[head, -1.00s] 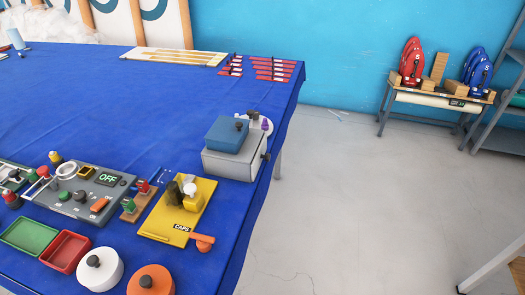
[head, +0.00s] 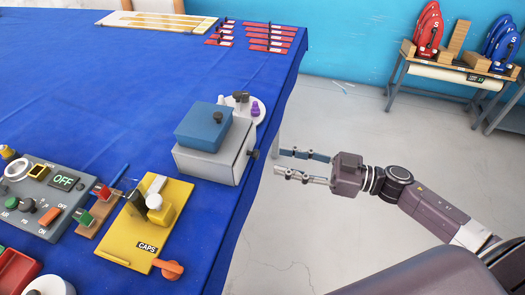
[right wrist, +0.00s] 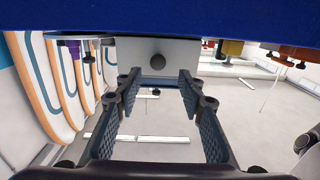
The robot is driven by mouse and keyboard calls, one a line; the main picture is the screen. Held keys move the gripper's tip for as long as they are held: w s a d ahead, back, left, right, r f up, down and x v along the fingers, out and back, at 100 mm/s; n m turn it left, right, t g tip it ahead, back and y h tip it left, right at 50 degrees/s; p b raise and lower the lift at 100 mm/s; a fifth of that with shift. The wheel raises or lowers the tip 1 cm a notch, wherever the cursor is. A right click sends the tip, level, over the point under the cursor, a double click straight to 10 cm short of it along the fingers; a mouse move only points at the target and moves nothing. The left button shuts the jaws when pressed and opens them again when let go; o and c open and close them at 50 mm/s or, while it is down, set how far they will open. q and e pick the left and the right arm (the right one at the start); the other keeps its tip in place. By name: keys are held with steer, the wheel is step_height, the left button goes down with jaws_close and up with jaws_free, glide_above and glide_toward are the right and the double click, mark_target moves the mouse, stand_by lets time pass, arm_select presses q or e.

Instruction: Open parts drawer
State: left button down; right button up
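The parts drawer looks to be the light grey box (head: 215,155) near the table's right edge. Its dark round knob (head: 254,154) faces right, and the drawer front is flush with the box. In the right wrist view, which looks upside down, the grey front (right wrist: 180,54) and knob (right wrist: 157,62) are straight ahead between the fingertips. My right gripper (head: 279,161) is open and empty, just right of the knob and apart from it, beyond the table edge. Its open fingers also show in the right wrist view (right wrist: 160,76). My left gripper is out of view.
A blue box (head: 203,126) sits on the grey one. Behind it is a round white tray (head: 259,108) with a purple bottle (head: 255,109). The yellow CAPS board (head: 128,240) and grey OFF panel (head: 62,205) lie in front. Floor right of the table is clear.

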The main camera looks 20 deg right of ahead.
mark_target(258, 155)
steer(key=p+x, duration=0.1)
steer(key=x, duration=0.4)
steer(key=shift+w+d, duration=0.1)
steer(key=shift+w, duration=0.1)
steer(key=shift+w+a, duration=0.2)
steer(key=shift+a, duration=0.15)
steer(key=shift+f, duration=0.1)
steer(key=c, duration=0.8)
jaws_close()
